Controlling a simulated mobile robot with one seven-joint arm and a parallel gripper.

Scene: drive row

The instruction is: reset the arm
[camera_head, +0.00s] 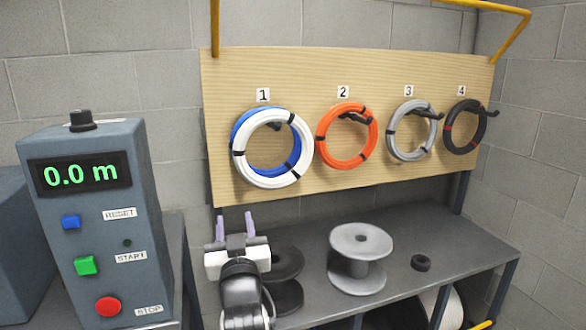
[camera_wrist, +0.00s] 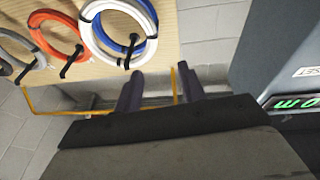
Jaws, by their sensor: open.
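My gripper (camera_head: 236,226) is at the lower middle of the head view, in front of the grey bench (camera_head: 405,225). Its two purple-grey fingers stand apart with nothing between them. In the wrist view my gripper (camera_wrist: 160,92) also shows open and empty, its picture turned over, with the board's coils beyond it. My arm (camera_head: 243,295) reaches up from the bottom edge of the head view. A dark spool (camera_head: 286,262) is just right of my gripper and partly hidden by it.
A wooden board (camera_head: 310,185) carries white and blue coils (camera_head: 237,165), an orange coil (camera_head: 322,140), a grey coil (camera_head: 394,145) and a black coil (camera_head: 449,140) on numbered hooks. A grey spool (camera_head: 359,245) and black ring (camera_head: 421,263) are on the bench. A control box (camera_head: 130,195) reading 0.0 m stands left.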

